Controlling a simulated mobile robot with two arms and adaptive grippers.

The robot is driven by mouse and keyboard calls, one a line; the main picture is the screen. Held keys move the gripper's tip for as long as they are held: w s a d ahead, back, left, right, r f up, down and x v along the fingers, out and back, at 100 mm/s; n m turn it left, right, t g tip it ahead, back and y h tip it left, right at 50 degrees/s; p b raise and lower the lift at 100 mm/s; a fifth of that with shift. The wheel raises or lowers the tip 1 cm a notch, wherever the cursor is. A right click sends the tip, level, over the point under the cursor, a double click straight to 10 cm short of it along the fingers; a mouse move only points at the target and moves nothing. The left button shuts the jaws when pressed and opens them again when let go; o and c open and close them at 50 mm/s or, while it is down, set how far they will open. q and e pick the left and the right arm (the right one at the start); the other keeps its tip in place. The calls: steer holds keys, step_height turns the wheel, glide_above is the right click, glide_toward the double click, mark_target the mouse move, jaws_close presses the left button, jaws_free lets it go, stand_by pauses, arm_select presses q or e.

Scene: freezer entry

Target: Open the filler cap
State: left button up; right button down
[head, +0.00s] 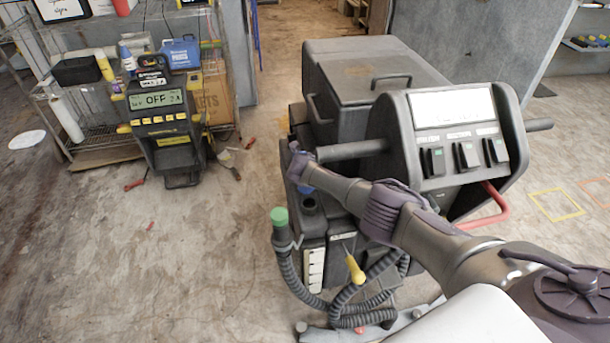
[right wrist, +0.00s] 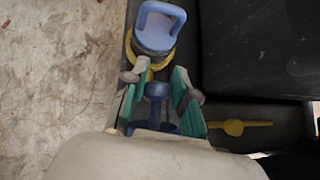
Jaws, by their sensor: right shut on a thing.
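A light blue filler cap (right wrist: 155,38) with a loop handle stands over a yellow ring (right wrist: 130,61) in the right wrist view. A small part of it shows at the gripper's end in the head view (head: 293,145). My right gripper (right wrist: 160,72) has teal-padded fingers at the cap's near edge and is shut on it; the exact contact is hard to see. A dark blue knob-like piece (right wrist: 157,92) shows between the fingers. In the head view my right gripper (head: 300,162) reaches over the dark machine's (head: 365,75) left side. My left gripper is out of view.
A green-capped hose (head: 281,228) and a yellow-handled tool (head: 355,268) are at the machine's front. A bar handle (head: 350,150) sticks out close by my right gripper. Floor between is mostly clear.

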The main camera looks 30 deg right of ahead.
steer(key=shift+w+a+r, duration=0.15)
steer(key=shift+w, duration=0.1)
steer(key=c, duration=1.3)
jaws_free()
steer(key=o, duration=0.4)
steer(key=shift+f, duration=0.25)
steer(key=shift+v, duration=3.75)
